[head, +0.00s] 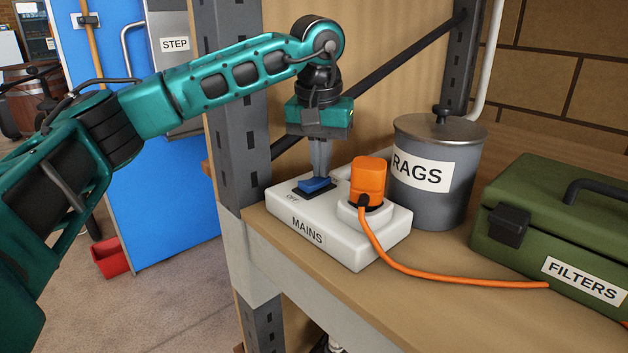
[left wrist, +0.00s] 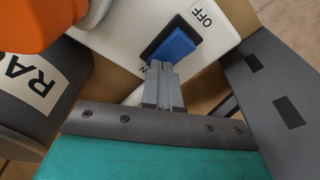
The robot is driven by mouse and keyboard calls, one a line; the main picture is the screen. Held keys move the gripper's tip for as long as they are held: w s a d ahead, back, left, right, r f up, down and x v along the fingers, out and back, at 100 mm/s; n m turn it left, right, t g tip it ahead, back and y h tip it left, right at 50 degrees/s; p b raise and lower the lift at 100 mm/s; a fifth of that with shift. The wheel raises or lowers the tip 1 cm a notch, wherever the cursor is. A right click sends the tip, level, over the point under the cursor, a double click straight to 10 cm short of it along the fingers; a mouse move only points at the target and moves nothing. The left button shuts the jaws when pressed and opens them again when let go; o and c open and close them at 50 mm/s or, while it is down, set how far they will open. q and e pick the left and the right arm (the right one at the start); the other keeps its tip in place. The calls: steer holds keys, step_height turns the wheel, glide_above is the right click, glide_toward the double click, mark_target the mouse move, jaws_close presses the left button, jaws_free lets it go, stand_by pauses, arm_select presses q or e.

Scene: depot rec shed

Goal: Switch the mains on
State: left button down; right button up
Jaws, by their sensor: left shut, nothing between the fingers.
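The white mains box (head: 345,243), labelled MAINS, sits on the wooden shelf near its left end. Its blue rocker switch (head: 313,185) is on the top face, with OFF lettered at the near end. In the left wrist view the blue rocker (left wrist: 174,47) lies just beyond my fingertips, and a partly hidden label shows at its other end. My left gripper (head: 319,174) points down, shut and empty, with its tips at the far end of the rocker. I cannot tell whether they touch it or which way the rocker is tilted. My right gripper is not in view.
An orange plug (head: 369,180) stands in the box's socket, its orange cable (head: 440,279) running right along the shelf. A grey RAGS tin (head: 436,205) and a green FILTERS case (head: 560,225) stand to the right. A grey shelf upright (head: 237,110) is close on the left.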

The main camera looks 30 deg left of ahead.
arm_select(q)
steer(key=shift+f, duration=0.1)
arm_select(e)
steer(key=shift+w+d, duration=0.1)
arm_select(q)
step_height(320, 180, up, 2)
steer(key=shift+r+p, duration=0.1)
steer(key=shift+p, duration=0.95)
steer(key=shift+r+p, duration=0.3)
steer(key=shift+p, duration=0.05)
steer(key=shift+r+p, duration=2.1)
steer(key=shift+r, duration=0.05)
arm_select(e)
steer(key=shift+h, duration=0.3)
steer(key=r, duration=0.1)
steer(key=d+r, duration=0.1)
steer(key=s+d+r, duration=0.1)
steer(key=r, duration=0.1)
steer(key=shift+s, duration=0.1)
